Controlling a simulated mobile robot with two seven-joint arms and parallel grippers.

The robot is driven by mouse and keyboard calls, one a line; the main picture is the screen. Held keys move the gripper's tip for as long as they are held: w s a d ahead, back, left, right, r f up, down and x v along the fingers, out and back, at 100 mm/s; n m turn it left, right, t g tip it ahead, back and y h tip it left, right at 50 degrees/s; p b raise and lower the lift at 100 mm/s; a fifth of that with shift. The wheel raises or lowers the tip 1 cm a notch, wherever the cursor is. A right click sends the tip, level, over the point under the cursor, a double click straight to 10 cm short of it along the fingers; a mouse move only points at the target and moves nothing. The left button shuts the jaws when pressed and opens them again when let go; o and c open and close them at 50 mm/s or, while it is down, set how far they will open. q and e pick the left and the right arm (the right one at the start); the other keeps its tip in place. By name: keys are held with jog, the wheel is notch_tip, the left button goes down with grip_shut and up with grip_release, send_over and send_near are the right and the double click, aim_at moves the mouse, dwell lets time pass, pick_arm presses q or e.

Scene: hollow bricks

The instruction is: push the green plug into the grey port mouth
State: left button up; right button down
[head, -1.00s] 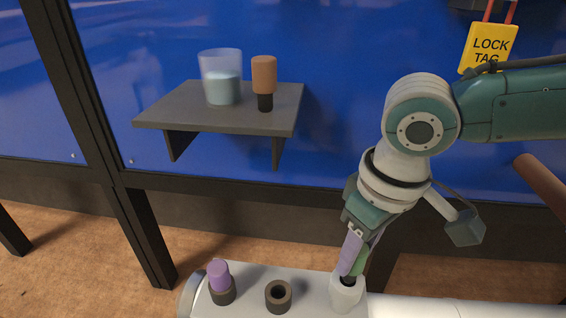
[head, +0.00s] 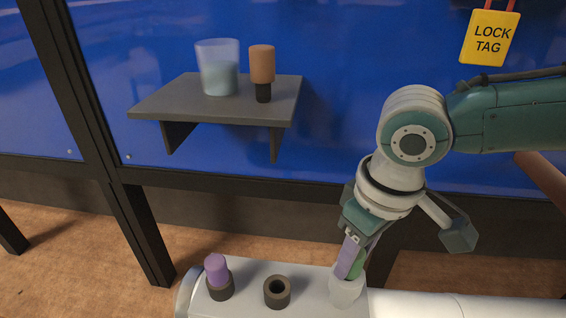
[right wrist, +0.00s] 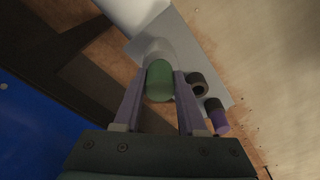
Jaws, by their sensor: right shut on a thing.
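The green plug (head: 357,264) is between the fingers of my right gripper (head: 352,262), which is shut on it. It stands roughly upright over the light grey port (head: 346,292), with its lower end at or in the mouth. The fingers hide part of the plug, and I cannot tell how deep it sits. In the right wrist view the green plug (right wrist: 160,80) shows between the two fingers of the right gripper (right wrist: 160,82), with the grey port (right wrist: 152,48) just beyond it. My left gripper is not in view.
A dark, empty port (head: 277,291) and a dark port holding a purple plug (head: 217,271) stand to the left on the grey pipe body. A shelf (head: 190,112) on the blue wall holds a glass (head: 218,68) and an orange-brown plug (head: 262,64). A yellow lock tag (head: 490,38) hangs upper right.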

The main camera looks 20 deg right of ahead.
jog(key=shift+f, duration=0.35)
jog(key=shift+c, duration=2)
grip_release()
jog(key=r+p, duration=0.1)
jog(key=r, duration=0.2)
jog(key=r+p, duration=0.1)
jog(key=r, duration=0.2)
jog(key=s+r+p, duration=0.1)
jog(key=r+p, duration=0.1)
jog(key=r, duration=0.1)
jog(key=shift+d, duration=0.15)
jog(key=shift+r, duration=0.45)
jog(key=shift+s, duration=0.1)
